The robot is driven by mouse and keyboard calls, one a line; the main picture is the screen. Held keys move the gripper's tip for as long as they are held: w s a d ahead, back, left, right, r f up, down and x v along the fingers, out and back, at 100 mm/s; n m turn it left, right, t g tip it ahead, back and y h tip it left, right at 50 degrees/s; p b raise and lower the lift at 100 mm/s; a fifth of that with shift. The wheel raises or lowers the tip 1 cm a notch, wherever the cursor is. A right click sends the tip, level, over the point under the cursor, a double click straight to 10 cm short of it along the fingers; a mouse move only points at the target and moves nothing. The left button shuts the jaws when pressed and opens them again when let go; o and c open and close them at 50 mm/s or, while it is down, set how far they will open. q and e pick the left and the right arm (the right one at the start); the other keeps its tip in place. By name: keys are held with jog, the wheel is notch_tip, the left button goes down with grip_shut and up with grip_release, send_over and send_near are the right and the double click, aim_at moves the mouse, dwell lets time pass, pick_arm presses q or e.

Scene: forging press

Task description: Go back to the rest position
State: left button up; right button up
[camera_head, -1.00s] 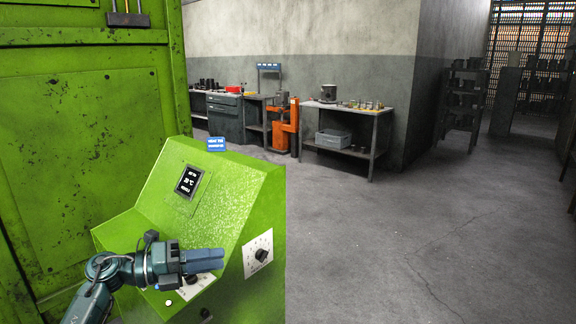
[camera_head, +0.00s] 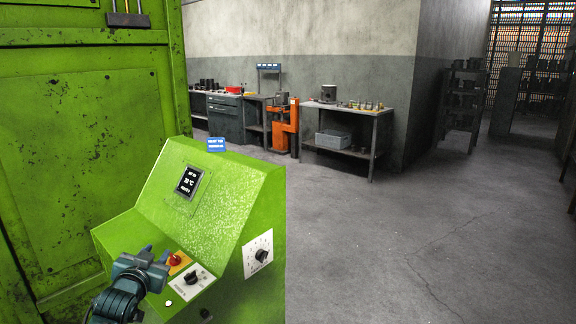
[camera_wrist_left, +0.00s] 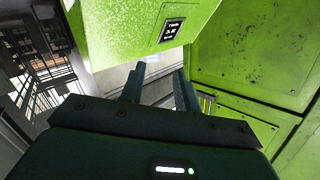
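My left gripper (camera_head: 154,254) is at the lower left of the head view, beside the left side of the green control console (camera_head: 228,188). It touches nothing that I can see. In the left wrist view its two fingers (camera_wrist_left: 160,78) stand apart with nothing between them. The console also shows in the left wrist view (camera_wrist_left: 115,30). It has a dark display (camera_head: 189,181), a red button (camera_head: 175,259) on a yellow plate, a black knob (camera_head: 193,277) and a side dial (camera_head: 261,255). My right gripper is not in view.
A large green press panel (camera_head: 85,160) stands close on the left. A workbench (camera_head: 376,115) with small parts, an orange lift (camera_head: 287,128) and a shelf (camera_head: 463,105) stand at the back. The grey floor (camera_head: 400,240) on the right is clear.

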pick_arm(q)
jog(key=s+d+f+g+h, duration=0.2)
jog(key=s+d+f, duration=0.7)
jog(key=s+f, duration=0.55)
jog(key=s+d+f+g, duration=0.1)
jog(key=s+d, duration=0.2)
jog(key=s, duration=0.4)
jog(key=s+d+f+g+h, duration=0.1)
jog(key=s+d+f, duration=0.1)
jog(key=s, duration=0.5)
jog(key=s+d+f+g+h, duration=0.1)
jog(key=s+d+f, duration=0.1)
jog(key=s+d, duration=0.2)
jog(key=s, duration=0.3)
jog(key=shift+s+g, duration=0.3)
